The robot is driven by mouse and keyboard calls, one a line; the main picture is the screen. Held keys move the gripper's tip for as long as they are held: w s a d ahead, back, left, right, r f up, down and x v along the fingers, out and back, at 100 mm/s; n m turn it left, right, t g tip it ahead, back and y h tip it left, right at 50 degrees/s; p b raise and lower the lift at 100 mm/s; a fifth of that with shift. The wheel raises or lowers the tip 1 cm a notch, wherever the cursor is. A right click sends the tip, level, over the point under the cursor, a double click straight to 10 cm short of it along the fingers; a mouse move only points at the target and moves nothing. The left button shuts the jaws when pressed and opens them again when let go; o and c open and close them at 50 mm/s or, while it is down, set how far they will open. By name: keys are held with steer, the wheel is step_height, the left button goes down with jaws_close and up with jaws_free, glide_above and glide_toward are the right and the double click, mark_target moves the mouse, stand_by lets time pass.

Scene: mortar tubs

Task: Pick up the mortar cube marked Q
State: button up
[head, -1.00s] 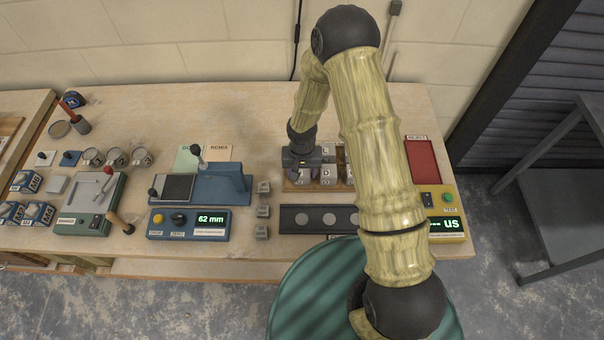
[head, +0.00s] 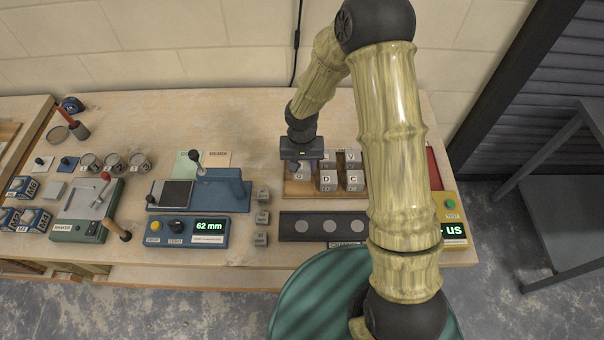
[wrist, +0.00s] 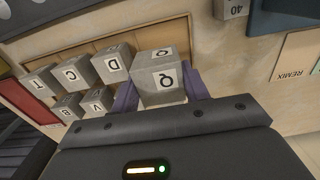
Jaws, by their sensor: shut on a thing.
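The mortar cube marked Q (wrist: 161,76) is a grey cube with the letter on white labels on two faces. In the wrist view it sits between the two purple fingers of my gripper (wrist: 163,95), which is shut on it. In the head view my gripper (head: 301,168) is at the left end of the wooden cube rack (head: 300,188), and the Q cube is mostly hidden there. I cannot tell clearly whether the cube is clear of the rack.
A dark strip with round pads (head: 330,227) lies in front. Several small cubes (head: 262,217) stand left, by the blue press (head: 220,188).

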mark_target(302, 163)
steer(key=shift+r, duration=1.55)
